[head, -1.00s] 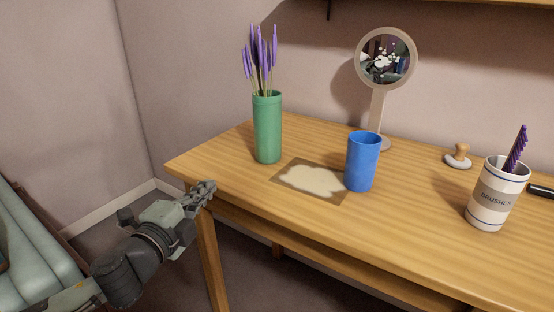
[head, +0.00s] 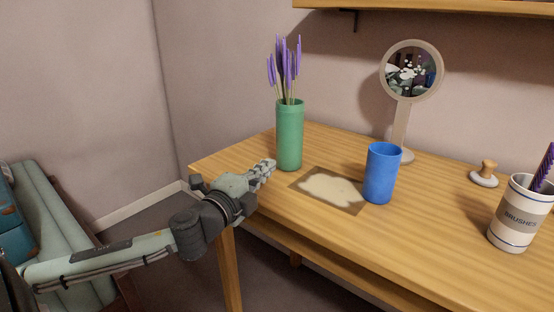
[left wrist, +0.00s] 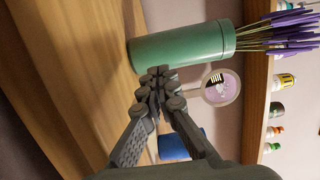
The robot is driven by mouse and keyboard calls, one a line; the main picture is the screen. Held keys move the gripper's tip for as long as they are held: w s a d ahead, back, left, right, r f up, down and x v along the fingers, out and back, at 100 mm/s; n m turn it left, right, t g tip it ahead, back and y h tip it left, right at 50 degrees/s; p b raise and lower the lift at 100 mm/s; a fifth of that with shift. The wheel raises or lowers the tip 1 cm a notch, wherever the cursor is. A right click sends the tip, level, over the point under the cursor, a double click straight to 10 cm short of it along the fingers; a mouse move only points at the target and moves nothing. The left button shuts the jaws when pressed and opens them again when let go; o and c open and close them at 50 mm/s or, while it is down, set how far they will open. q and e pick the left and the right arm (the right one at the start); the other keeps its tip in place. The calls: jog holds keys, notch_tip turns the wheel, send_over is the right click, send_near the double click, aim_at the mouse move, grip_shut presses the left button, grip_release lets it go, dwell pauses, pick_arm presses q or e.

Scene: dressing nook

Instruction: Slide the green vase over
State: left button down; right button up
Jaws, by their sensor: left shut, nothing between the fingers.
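The green vase (head: 289,138) stands upright near the left end of the wooden table, with purple lavender stems in it. My left gripper (head: 268,168) is shut and empty, just left of and in front of the vase's lower part. In the left wrist view the vase (left wrist: 178,47) lies sideways across the picture, just beyond the shut fingertips (left wrist: 160,82). I cannot tell whether the fingertips touch it. My right gripper is not in view.
A flat mat with a pale patch (head: 328,190) lies right of the vase. A blue cup (head: 381,174) stands at its right edge. A round mirror (head: 405,130) stands behind. A brushes cup (head: 517,222) and a stamp (head: 485,174) are farther right. A shelf (head: 430,6) hangs above.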

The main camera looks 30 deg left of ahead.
aim_at(283, 153)
pick_arm(q)
jog(key=w, duration=0.4)
jog(key=shift+w+a, duration=0.15)
jog(key=shift+a, duration=0.1)
jog(key=shift+w, duration=0.4)
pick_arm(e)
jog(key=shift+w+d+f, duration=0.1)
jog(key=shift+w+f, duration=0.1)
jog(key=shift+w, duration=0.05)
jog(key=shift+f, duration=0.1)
pick_arm(q)
jog(key=shift+w, duration=0.1)
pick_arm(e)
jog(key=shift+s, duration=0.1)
